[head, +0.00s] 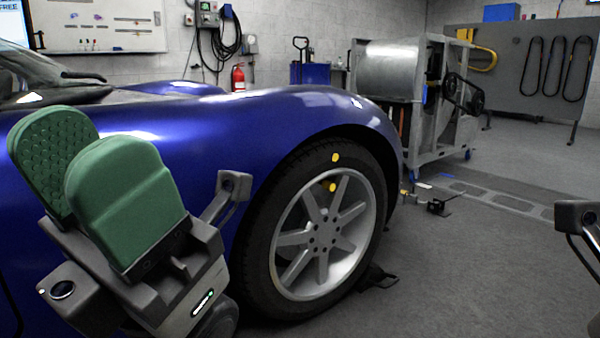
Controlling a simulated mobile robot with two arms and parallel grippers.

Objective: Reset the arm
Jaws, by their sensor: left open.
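My left gripper (80,140) is raised at the lower left, in front of the blue car (250,115). Its two green padded fingers point up and stand apart, with nothing seen between them. The fingers cover part of the car's side; I cannot tell how far they are from it. Of my right arm only a grey piece shows at the right edge; its fingers are out of the picture.
The car's front wheel (322,235) stands right of my left gripper. A dynamometer-like metal machine (410,95) stands behind. A red extinguisher (238,77) is by the wall. A small dark item (438,206) lies on the floor. Open floor (470,285) lies right of the wheel.

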